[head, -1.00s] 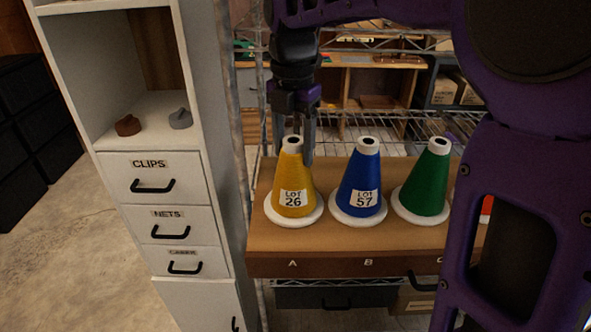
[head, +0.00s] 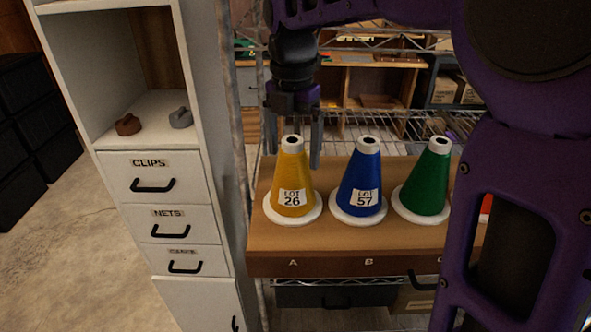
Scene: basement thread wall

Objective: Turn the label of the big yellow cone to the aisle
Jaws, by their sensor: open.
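The big yellow cone (head: 293,178) stands upright on its white base above the letter A on the wooden board (head: 350,250). Its white label, reading LOT 26, faces the front of the board, toward my head camera. My gripper (head: 294,158) points down at the cone's top. Whether a finger touches the cone cannot be told.
A blue cone (head: 361,180) labelled LOT 57 stands close to the right, above B. A green cone (head: 428,180) stands further right, with no label in sight. A white drawer cabinet (head: 165,195) stands left. A wire shelf (head: 420,125) lies behind.

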